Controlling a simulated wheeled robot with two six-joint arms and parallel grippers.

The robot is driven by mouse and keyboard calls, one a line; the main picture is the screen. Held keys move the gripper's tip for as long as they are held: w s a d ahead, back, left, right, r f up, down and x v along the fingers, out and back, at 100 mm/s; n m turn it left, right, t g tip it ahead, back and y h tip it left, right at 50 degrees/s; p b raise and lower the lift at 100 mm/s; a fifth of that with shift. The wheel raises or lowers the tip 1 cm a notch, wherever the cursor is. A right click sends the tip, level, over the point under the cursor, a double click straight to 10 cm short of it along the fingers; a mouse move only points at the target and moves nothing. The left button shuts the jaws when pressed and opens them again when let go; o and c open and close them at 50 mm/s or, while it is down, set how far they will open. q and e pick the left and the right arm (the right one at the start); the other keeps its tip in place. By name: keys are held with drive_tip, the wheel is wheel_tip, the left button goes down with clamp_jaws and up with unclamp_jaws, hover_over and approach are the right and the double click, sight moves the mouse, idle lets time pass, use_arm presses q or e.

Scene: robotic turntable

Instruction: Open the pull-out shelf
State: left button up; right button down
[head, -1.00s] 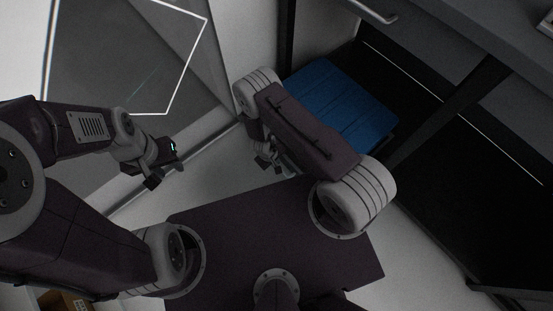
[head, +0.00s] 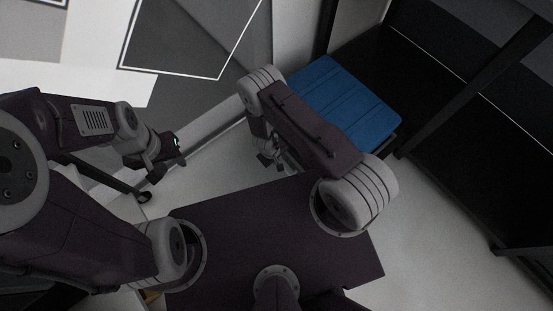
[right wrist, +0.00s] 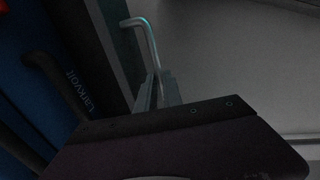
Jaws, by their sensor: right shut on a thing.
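A blue, flat-topped panel with a dark edge (head: 345,100) lies beyond my right arm in the head view, beside a dark frame. I take it for the pull-out shelf. In the right wrist view its blue face (right wrist: 30,105) is at the left, next to a dark strip lettered "LARKVOLT". My right gripper (right wrist: 158,92) is shut on a bent metal handle (right wrist: 146,42) in front of a dark edge. In the head view this gripper is mostly hidden under my arm. My left gripper (head: 168,166) appears open and empty, hanging over the floor at the left.
A black frame with a slanting post (head: 480,88) stands at the right. Dark panels with white outlines (head: 190,40) are at the upper left. Pale floor (head: 415,235) is clear at the lower right. A second, dark handle (right wrist: 42,80) shows in the right wrist view.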

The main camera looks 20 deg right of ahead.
use_arm(q)
drive_tip(key=shift+s+a, duration=0.15)
drive_tip(key=shift+a, duration=0.2)
use_arm(e)
drive_tip(key=shift+s+a, duration=0.15)
drive_tip(key=shift+a, duration=0.25)
drive_tip(key=c, duration=1.5)
unclamp_jaws()
